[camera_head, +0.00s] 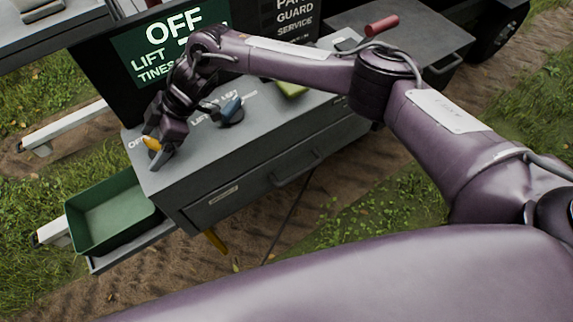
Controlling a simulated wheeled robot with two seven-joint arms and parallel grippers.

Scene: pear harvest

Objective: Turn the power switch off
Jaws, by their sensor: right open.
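My right gripper (157,150) is at the left end of the grey cabinet's top (185,175), pointing down. It is open, with its fingers close around a small yellow piece (151,144), perhaps the power switch's lever. Most of that piece is hidden by the fingers, and I cannot tell whether they touch it. Part of a white "OFF" label shows on the top just left of it. A blue knob (231,110) stands on the top to the right of my gripper. My left gripper is not in view.
A green sign (165,35) reading "OFF LIFT TINES" stands behind the cabinet. A yellow-green control (292,88) and a red handle (382,25) lie farther right, near my right forearm. An empty green bin (108,212) sits at the cabinet's left.

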